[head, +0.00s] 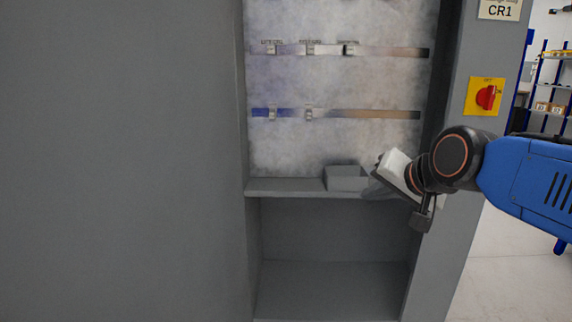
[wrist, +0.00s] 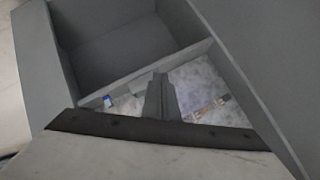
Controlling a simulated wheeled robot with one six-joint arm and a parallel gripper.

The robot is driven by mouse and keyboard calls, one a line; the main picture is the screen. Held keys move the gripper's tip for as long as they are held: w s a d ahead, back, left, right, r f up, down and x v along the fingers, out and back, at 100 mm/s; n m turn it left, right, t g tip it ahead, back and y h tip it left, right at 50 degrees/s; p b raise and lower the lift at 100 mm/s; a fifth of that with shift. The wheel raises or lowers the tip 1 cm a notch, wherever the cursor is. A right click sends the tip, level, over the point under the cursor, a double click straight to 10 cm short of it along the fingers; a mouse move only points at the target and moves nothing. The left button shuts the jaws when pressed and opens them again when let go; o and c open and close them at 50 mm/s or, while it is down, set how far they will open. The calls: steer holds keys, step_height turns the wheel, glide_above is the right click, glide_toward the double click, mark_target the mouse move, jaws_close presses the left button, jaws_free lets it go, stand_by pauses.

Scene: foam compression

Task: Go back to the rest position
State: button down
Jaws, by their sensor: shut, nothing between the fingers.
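My gripper (head: 374,190) reaches in from the right on my blue arm, in front of the open grey cabinet (head: 340,245). Its grey fingers are near the shelf's right end; whether they touch anything there cannot be told. In the wrist view my gripper (wrist: 160,92) has its fingers together with nothing between them. A small grey open box (head: 345,178) sits on the shelf just left of the gripper.
The cabinet shelf (head: 285,186) divides the cabinet, with an empty lower bay. The mottled back panel (head: 300,85) carries strips with small clips. A red rotary switch (head: 487,97) on a yellow plate is on the right post. Shelving (head: 555,80) stands far right.

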steer(key=s+d+f+n+g+h, duration=0.1)
steer(key=s+d+f+n+g, duration=0.1)
steer(key=s+d+f, duration=0.3)
steer(key=s+d+f+n+g+h, duration=0.2)
steer(key=s+d+f+n+g, duration=0.1)
steer(key=s+f, duration=1.1)
steer(key=shift+s+d+f, duration=0.2)
steer(key=shift+d+f, duration=0.35)
steer(key=shift+d, duration=0.35)
steer(key=shift+s, duration=0.1)
